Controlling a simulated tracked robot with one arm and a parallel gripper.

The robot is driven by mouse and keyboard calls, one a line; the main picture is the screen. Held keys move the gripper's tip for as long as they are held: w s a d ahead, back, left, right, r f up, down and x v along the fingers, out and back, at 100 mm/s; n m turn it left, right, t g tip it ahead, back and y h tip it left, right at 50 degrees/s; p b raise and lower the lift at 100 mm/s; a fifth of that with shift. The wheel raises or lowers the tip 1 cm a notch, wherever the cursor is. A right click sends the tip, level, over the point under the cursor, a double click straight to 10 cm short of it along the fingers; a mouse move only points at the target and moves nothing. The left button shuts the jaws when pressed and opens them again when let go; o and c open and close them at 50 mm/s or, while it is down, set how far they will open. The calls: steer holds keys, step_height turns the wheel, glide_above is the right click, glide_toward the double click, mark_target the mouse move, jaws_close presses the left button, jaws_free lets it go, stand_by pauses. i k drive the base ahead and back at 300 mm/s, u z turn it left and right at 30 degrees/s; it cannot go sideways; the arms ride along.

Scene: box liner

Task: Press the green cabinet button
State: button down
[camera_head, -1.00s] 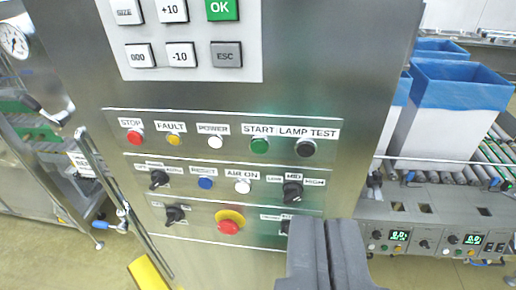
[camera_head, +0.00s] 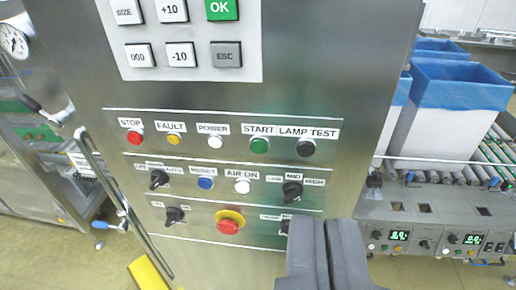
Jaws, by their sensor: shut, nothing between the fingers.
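The green cabinet button (camera_head: 260,146) is a small round button under the START label, in the top row of the metal cabinet panel (camera_head: 350,60). My gripper (camera_head: 324,226) is shut and empty at the lower right of the panel. Its fingertips show below and to the right of the green button, apart from it in the picture. The gripper hides part of a black knob in the bottom row. I cannot tell how far the fingertips are from the panel surface.
Near the green button are a black LAMP TEST button (camera_head: 306,148), a white POWER button (camera_head: 214,142) and a blue RESET button (camera_head: 205,183). A red emergency stop (camera_head: 230,221) sits lower. A keypad (camera_head: 187,45) with a green OK key is above. Blue-lined boxes (camera_head: 452,85) stand right.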

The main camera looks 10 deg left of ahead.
mark_target(259, 146)
steer(key=z, duration=0.5)
steer(key=k, duration=1.35)
steer(key=z, duration=0.7)
steer(key=i, duration=1.55)
steer(key=u, duration=0.75)
